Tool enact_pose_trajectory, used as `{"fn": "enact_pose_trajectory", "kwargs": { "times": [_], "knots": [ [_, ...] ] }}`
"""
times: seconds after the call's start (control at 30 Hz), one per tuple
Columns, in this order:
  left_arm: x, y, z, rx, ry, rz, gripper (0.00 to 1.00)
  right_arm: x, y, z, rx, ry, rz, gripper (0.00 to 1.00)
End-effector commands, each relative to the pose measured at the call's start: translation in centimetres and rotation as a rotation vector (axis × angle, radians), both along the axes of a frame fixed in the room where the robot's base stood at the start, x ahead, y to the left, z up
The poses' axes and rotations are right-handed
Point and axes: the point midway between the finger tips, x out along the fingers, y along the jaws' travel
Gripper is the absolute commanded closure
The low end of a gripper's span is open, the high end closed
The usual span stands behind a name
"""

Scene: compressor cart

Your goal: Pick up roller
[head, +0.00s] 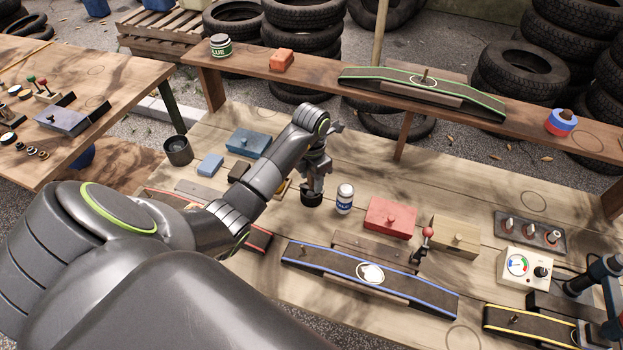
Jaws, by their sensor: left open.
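My left gripper (314,180) is open and points down at the middle of the workbench. A short black cylinder (311,200), possibly the roller, stands directly below its fingertips. I cannot tell whether the fingers touch it or are around it. A larger dark hollow cylinder (178,150) stands at the bench's left end. No part is clearly marked as the roller. My left arm hides part of the bench's left side. My right gripper is not in view.
A white bottle with a blue label (345,198) stands just right of the gripper. A red block (390,217), a blue-edged ramp (370,275) and a gauge box (524,267) lie farther right. A raised shelf (305,68) runs along the back. A dark device (606,270) stands at the right edge.

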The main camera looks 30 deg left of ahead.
Motion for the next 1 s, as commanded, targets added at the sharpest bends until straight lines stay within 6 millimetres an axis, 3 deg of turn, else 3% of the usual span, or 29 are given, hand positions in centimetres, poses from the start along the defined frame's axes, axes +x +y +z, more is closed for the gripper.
{"fn": "enact_pose_trajectory", "kwargs": {
  "times": [0.13,0.47,0.77,0.87,1.0],
  "knots": [
    [0.0,0.0,0.0,0.000,0.000,0.000,0.55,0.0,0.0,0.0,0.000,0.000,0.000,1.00],
    [0.0,0.0,0.0,0.000,0.000,0.000,0.98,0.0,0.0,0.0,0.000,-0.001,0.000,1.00],
    [0.1,0.0,0.4,0.001,-0.003,0.000,1.00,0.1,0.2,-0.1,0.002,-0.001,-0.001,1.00],
    [0.2,0.1,1.4,0.001,-0.006,0.000,1.00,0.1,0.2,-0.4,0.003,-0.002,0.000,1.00],
    [0.2,0.1,4.3,0.002,-0.008,-0.001,1.00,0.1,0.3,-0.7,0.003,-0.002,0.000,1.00]
  ]
}}
